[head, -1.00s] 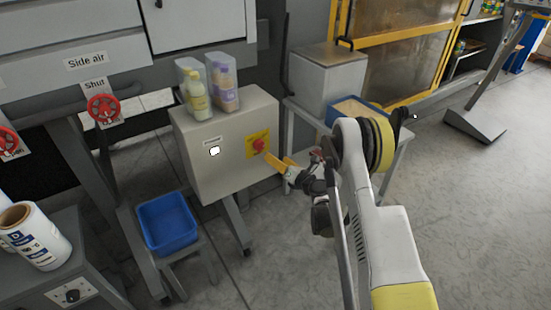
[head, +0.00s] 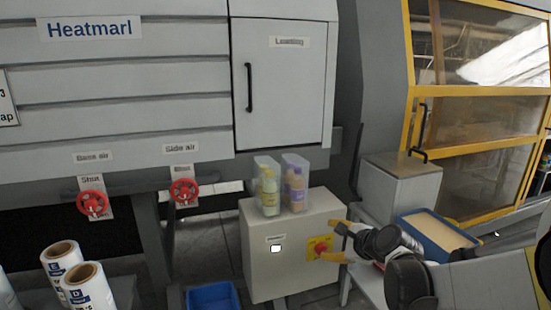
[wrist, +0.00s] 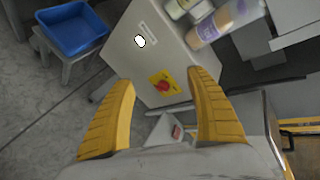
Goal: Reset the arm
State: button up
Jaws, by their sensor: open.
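My gripper (head: 338,242) is open and empty at the right front of the grey control box. It also shows in the wrist view as two yellow fingers (wrist: 163,105) spread apart. Between and beyond the fingers is the red button (wrist: 162,86) on its yellow plate, on the face of the grey box (head: 262,255). In the head view the button (head: 320,249) is just left of the fingers. I cannot tell whether a finger touches it. My arm reaches in from the lower right.
Two clear bins of bottles (head: 282,185) stand on the box. A blue tub (head: 212,297) is at its lower left. A tan-filled tray (head: 437,234) and a grey bin (head: 400,188) are to the right. Red valve wheels (head: 184,191) and film rolls (head: 88,288) are on the left.

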jog(key=s+d+n+g+h, duration=0.1)
jog(key=s+n+h, duration=0.1)
jog(key=s+n, duration=0.7)
jog(key=s+d+r+n+g+h, duration=0.1)
jog(key=s+n, duration=0.9)
jog(key=s, duration=1.1)
jog(key=shift+s+d+r+g+h, duration=0.15)
jog(key=shift+s+d+g+h, duration=0.25)
jog(key=shift+d+g+h, duration=0.35)
